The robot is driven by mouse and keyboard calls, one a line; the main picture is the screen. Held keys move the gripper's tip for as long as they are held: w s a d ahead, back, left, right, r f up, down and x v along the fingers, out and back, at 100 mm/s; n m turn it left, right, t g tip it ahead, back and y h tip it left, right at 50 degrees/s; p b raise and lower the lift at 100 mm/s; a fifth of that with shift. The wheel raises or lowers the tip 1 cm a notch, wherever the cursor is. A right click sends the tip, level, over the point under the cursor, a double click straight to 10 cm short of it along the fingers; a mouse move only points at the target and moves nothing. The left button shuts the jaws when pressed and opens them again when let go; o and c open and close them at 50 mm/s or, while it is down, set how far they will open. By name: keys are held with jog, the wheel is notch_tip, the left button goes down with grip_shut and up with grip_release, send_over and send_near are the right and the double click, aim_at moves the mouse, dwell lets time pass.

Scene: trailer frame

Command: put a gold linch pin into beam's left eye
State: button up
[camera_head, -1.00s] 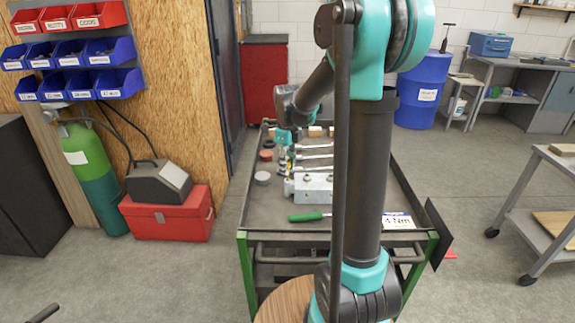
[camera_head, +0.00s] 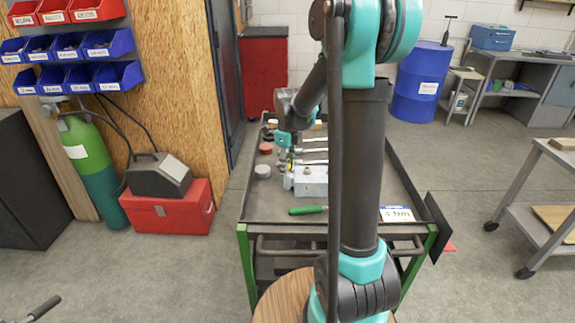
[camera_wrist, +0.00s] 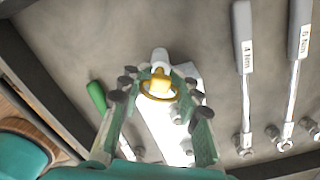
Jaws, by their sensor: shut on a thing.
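The gold linch pin (camera_wrist: 160,84), with its ring, sits between the fingertips of my gripper (camera_wrist: 160,93) in the wrist view. My gripper is shut on it. In the head view my gripper (camera_head: 285,156) is over the left end of the pale metal beam (camera_head: 313,182) on the trolley. In the wrist view the beam (camera_wrist: 163,128) lies below and behind the pin, washed out by light. The beam's left eye is not clear in either view. I cannot tell whether the pin's tip touches the beam.
The trolley top (camera_head: 262,203) holds a green-handled tool (camera_head: 308,210), a grey round piece (camera_head: 262,171), a red round piece (camera_head: 266,148) and torque wrenches (camera_wrist: 243,70). A torque label (camera_head: 397,214) lies at front right.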

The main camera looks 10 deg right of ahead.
jog(key=shift+f, duration=0.45)
jog(key=o, duration=1.2)
jog(key=shift+c, duration=0.2)
jog(key=shift+r, duration=0.1)
notch_tip(320, 180, up, 12)
jog(key=shift+f, duration=0.1)
notch_tip(320, 180, down, 12)
jog(key=shift+r, duration=0.6)
